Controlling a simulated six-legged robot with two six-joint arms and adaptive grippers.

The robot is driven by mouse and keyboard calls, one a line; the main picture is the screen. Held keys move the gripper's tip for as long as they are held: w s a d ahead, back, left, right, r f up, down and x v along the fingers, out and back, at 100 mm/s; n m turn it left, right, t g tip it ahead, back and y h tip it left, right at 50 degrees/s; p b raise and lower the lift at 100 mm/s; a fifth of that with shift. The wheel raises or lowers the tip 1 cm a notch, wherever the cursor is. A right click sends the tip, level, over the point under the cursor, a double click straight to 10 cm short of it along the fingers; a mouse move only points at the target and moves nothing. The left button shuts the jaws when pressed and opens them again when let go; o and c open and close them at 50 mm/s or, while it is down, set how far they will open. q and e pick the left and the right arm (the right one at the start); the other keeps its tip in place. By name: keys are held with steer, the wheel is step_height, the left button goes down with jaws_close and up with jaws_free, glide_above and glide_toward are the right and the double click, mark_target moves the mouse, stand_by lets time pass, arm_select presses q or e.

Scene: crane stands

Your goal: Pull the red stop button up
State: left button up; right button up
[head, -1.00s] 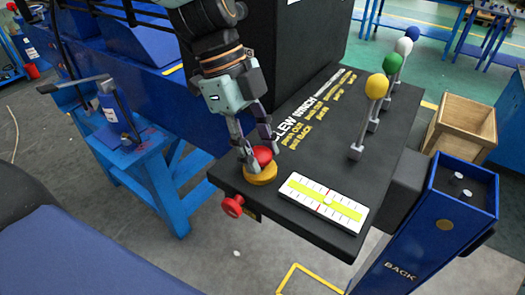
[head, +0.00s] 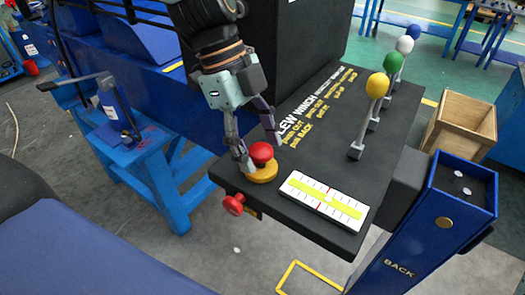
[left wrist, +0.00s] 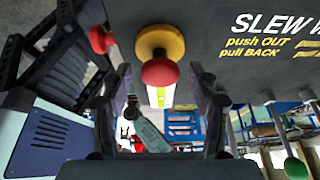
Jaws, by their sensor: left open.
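The red stop button (head: 261,152) stands on a round yellow base (head: 262,174) at the near left corner of the black console (head: 330,150). My left gripper (head: 260,158) is open, pointing down, with one finger on each side of the red button. In the left wrist view the red button (left wrist: 160,72) and its yellow base (left wrist: 160,40) lie between the spread fingers (left wrist: 160,95). I cannot tell whether a finger touches the button. My right gripper is not in view.
Levers with yellow (head: 377,86), green (head: 393,62) and white knobs stand to the right on the console. A white and yellow gauge (head: 324,200) lies near its front edge. A red knob (head: 234,204) sticks out below the corner. A wooden crate (head: 460,128) stands at right.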

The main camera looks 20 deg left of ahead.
mark_target(258, 147)
arm_select(q)
steer(key=shift+a+r+p, duration=0.1)
steer(key=shift+r+p, duration=0.5)
steer(key=shift+r, duration=0.15)
step_height(258, 147, up, 3)
steer(key=p, duration=0.2)
steer(key=shift+p, duration=0.3)
steer(key=shift+r, duration=1.2)
